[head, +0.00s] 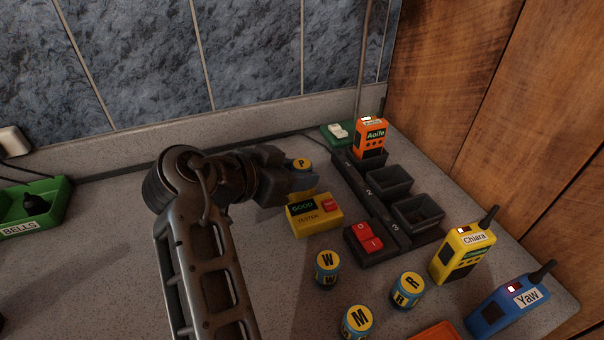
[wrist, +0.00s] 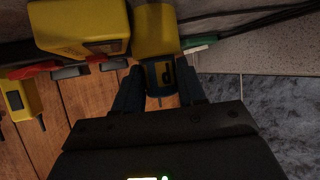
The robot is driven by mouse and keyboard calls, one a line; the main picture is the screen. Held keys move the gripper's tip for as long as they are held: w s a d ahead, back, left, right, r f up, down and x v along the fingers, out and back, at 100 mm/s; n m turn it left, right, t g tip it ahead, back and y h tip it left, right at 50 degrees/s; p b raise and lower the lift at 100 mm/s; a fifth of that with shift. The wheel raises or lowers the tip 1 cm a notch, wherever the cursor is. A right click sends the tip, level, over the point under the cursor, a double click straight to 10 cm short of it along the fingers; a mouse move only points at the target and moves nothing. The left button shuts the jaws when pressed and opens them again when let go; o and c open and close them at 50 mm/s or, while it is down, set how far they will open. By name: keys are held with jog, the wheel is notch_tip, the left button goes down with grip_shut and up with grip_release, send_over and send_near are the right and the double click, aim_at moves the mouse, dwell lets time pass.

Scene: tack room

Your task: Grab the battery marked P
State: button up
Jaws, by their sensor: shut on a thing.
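The battery marked P (head: 302,164), with a yellow top, is between the fingers of my gripper (head: 298,180), which is shut on it. The battery is at the back of the yellow tester (head: 316,217), whose display reads GOOD in green. My fingers hide the battery's lower part in the head view, so I cannot tell whether it still touches the tester.
Batteries W (head: 327,268), M (head: 357,322) and R (head: 407,290) stand in front. A black charger (head: 372,212) holds the orange Aoife radio (head: 370,139). Yellow Chiara (head: 462,252) and blue Yaw (head: 508,306) radios stand right. A green BELLS tray (head: 50,215) is left.

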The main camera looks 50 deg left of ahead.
jog(key=c, duration=0.6)
jog(key=shift+r, duration=0.1)
